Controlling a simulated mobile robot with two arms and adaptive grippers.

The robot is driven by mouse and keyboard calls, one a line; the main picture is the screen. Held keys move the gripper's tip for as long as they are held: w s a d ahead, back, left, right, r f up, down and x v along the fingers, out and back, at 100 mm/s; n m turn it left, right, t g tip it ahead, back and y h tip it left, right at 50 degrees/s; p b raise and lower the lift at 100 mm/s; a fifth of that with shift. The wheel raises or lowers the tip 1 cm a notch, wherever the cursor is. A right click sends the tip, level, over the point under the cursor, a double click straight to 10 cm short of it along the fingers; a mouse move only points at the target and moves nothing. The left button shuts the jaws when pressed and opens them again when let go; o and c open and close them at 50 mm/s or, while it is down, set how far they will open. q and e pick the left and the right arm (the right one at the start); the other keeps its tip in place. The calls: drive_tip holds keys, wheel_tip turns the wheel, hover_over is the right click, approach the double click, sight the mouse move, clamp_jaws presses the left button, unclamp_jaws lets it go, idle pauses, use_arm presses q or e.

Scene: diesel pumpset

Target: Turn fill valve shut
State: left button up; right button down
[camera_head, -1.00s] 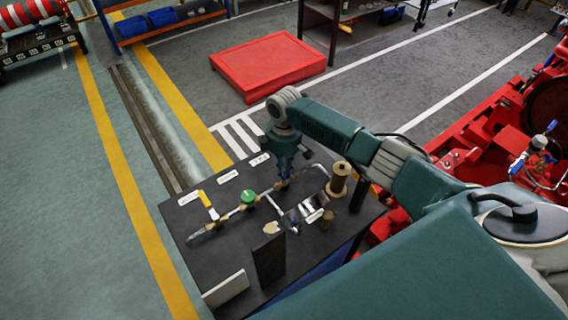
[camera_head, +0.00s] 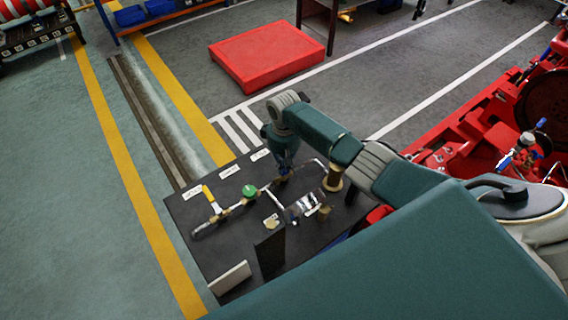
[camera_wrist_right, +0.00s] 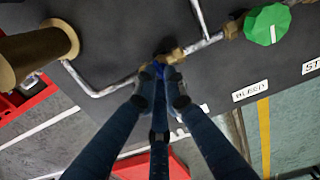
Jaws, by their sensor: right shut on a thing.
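My right gripper (camera_wrist_right: 160,88) is shut on a small blue valve handle (camera_wrist_right: 160,70) in the right wrist view. The handle sits at a brass valve body (camera_wrist_right: 174,56) on a silver pipe run; the fingers hide part of it. In the head view my right gripper (camera_head: 283,172) reaches down to the same pipework on the black bench (camera_head: 185,220). The label by this valve is not readable. Along the pipe are a valve with a green knob (camera_head: 249,191) and one with a yellow lever (camera_head: 208,194). My left gripper is not in view.
A brass-coloured cylinder (camera_wrist_right: 38,55) stands beside the pipe. A dark upright plate (camera_head: 269,255) and a pale block (camera_head: 230,277) are at the bench's near side. Red machinery (camera_head: 480,130) is at the right, and a red platform (camera_head: 267,60) lies beyond the bench.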

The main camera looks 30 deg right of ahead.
drive_tip(key=shift+w+r, duration=0.1)
idle(0.5)
drive_tip(key=c, duration=1.8)
unclamp_jaws()
wheel_tip(320, 180, up, 12)
